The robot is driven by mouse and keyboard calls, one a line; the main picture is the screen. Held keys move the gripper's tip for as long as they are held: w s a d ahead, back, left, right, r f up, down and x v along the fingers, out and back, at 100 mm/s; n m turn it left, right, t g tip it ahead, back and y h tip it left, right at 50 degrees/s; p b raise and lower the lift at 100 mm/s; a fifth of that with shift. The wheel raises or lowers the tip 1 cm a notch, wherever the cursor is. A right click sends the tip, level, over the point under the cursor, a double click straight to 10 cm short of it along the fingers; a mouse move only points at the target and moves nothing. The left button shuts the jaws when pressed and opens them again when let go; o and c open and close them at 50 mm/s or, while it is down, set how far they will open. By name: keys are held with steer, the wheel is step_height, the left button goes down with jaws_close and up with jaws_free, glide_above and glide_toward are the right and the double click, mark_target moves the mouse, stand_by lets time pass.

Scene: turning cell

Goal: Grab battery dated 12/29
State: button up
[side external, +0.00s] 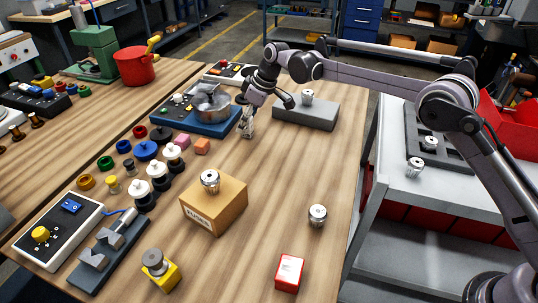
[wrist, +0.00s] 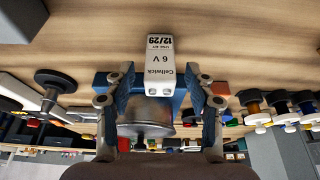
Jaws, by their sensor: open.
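In the side external view my gripper (side external: 247,122) is low over the wooden table, right of the blue tray. The battery is hard to tell from the fingers there.
A blue tray (side external: 228,127) with a metal pan (side external: 211,103) is close to my gripper. A grey block (side external: 305,116) stands to its right. A cardboard box (side external: 215,208) and a red box (side external: 289,272) are nearer the front.

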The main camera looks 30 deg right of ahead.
jaws_close()
steer(key=shift+r, duration=0.1)
stand_by(0.3)
